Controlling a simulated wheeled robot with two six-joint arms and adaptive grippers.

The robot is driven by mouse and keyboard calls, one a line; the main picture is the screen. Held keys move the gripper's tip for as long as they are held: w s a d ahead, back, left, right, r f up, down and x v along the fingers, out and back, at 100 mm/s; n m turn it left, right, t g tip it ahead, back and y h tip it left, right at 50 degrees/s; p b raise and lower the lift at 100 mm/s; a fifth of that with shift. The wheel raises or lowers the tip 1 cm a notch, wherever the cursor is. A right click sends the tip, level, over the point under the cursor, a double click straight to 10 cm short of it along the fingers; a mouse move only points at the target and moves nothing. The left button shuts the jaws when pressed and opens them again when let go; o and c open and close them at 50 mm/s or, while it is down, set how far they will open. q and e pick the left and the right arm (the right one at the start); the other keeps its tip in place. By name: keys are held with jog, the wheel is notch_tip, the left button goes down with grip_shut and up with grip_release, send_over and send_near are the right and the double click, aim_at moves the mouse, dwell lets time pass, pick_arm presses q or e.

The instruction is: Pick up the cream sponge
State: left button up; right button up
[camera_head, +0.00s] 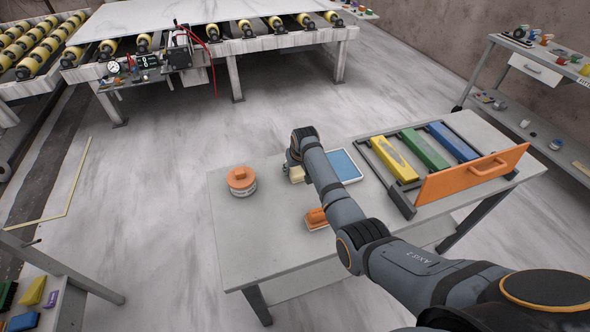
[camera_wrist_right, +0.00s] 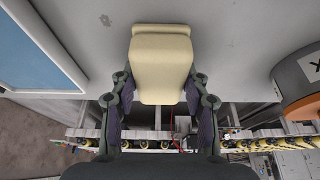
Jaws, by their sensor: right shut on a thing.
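The cream sponge (camera_wrist_right: 161,60) sits between the two fingers of my right gripper (camera_wrist_right: 160,92) in the right wrist view, with a finger against each side. In the head view the sponge (camera_head: 297,174) is a small pale block, partly hidden by my right wrist. My right gripper (camera_head: 291,164) is over the grey table (camera_head: 262,245), between the round orange-topped container and the blue pad. I cannot tell whether the sponge touches the tabletop. My left gripper is not in view.
The orange-topped container (camera_head: 241,181) stands to the left of the sponge. A blue pad in a pale frame (camera_head: 344,166) lies to the right. An orange-handled tool (camera_head: 316,219) is nearer me. A rack of coloured bars (camera_head: 424,149) and an orange panel (camera_head: 470,174) fill the right side.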

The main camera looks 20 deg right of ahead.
jog(key=shift+r, duration=0.1)
jog(key=shift+r+b, duration=0.3)
jog(key=shift+r, duration=0.05)
jog(key=s+d+r+b, duration=0.2)
jog(key=d+r, duration=0.4)
jog(key=s+d+r+b, duration=0.2)
jog(key=d+r, duration=0.4)
jog(key=d, duration=0.1)
jog(key=shift+s+r, duration=0.25)
jog(key=shift+r, duration=0.1)
jog(key=shift+d, duration=0.1)
